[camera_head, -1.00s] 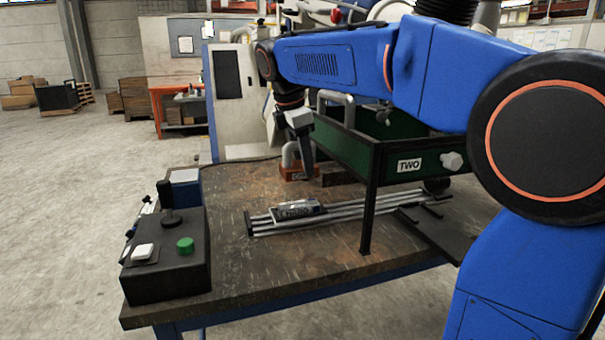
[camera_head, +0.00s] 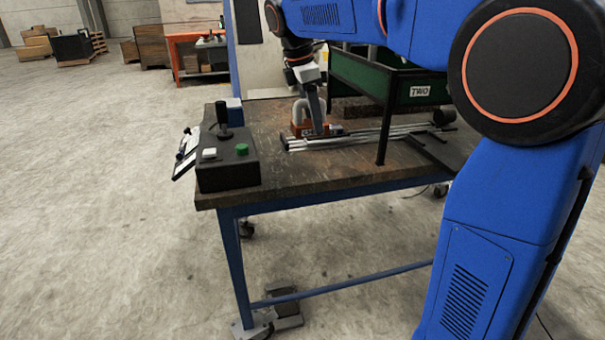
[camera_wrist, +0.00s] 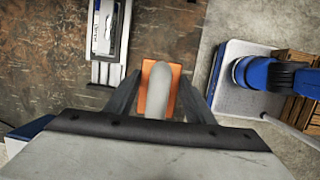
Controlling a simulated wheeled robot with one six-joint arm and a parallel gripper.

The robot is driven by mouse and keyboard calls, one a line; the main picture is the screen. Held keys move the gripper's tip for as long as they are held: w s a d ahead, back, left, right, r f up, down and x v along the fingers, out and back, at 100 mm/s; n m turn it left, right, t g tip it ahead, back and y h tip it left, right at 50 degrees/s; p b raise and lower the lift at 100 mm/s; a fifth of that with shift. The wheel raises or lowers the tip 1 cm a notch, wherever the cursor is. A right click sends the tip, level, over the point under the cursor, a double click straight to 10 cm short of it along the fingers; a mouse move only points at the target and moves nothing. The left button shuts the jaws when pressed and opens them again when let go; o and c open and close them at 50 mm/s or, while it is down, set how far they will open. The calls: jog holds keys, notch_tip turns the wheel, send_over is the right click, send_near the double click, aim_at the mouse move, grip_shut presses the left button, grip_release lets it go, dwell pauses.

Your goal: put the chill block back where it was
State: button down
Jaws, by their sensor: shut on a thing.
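The chill block looks to be the orange block (camera_head: 298,130) with a pale grey loop handle, over the far side of the workbench. In the wrist view the orange block (camera_wrist: 146,92) lies between my two fingers, its handle pointing up at the camera. My gripper (camera_head: 316,128) is shut on it; it also shows in the wrist view (camera_wrist: 160,84). One finger hides part of the block in the head view. I cannot tell whether the block touches the bench. Its former place is not marked.
Metal rails (camera_head: 350,139) with a small labelled device (camera_wrist: 108,30) on them lie close to the gripper. A green trough marked TWO (camera_head: 420,92) stands right. A black control box (camera_head: 228,165) is at the bench's left front. The bench (camera_head: 300,172) is bare in front.

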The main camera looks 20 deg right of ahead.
aim_at(312, 135)
jog(key=f, duration=0.5)
jog(key=shift+s+a, duration=0.25)
jog(key=shift+f, duration=2.5)
jog(key=c, duration=0.8)
grip_release()
jog(key=shift+f, duration=0.15)
jog(key=shift+c, duration=0.2)
jog(key=v, duration=1.2)
